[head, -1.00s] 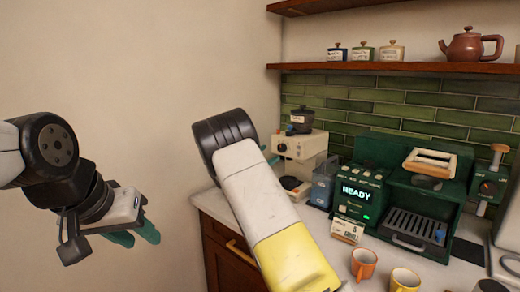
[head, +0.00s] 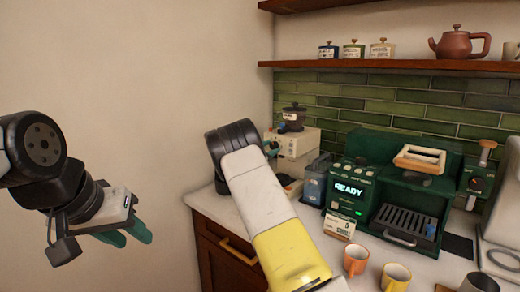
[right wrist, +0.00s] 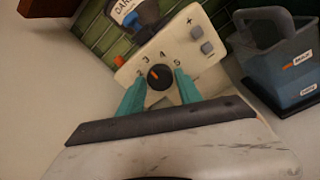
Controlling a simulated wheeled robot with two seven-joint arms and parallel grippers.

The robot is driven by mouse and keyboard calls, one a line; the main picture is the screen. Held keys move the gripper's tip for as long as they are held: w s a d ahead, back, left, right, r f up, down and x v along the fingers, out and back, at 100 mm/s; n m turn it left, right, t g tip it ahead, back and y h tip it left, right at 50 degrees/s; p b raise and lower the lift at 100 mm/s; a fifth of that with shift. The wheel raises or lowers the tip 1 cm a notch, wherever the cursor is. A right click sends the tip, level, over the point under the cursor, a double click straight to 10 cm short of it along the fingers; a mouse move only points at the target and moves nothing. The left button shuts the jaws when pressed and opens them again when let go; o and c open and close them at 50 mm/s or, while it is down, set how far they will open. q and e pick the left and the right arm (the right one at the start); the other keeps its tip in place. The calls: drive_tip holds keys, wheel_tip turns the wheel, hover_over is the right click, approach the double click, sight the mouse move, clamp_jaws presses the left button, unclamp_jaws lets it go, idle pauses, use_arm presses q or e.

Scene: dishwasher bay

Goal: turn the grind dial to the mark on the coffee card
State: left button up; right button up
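The grind dial (right wrist: 160,77) is a round black knob with an orange pointer on the grinder's cream front panel. Its pointer tilts up and left, near the 3; 4 and 5 also show. My right gripper (right wrist: 160,72) has its teal fingers on either side of the dial, with a small gap visible at each side. In the head view my right arm mostly hides that gripper. The coffee card (head: 339,226) stands before the green coffee machine; its mark is too small to read. My left gripper (head: 130,236) hangs at the left by the wall, away from everything; its opening is unclear.
The grinder (head: 298,143) stands at the back left of the counter. A grey jug (head: 314,188) is beside it, close to my right gripper. The green coffee machine (head: 390,185) is further right.

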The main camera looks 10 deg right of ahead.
clamp_jaws()
drive_tip(key=shift+m, duration=0.4)
drive_tip(key=m, duration=0.3)
drive_tip(key=shift+m, duration=0.4)
drive_tip(key=m, duration=0.4)
drive_tip(key=shift+f+m+h, duration=0.1)
drive_tip(key=shift+m+h, duration=0.2)
drive_tip(key=m, duration=0.4)
drive_tip(key=shift+m, duration=0.4)
drive_tip(key=m, duration=0.4)
drive_tip(key=shift+f+h, duration=0.1)
drive_tip(key=shift+h, duration=0.3)
drive_tip(key=shift+m, duration=0.5)
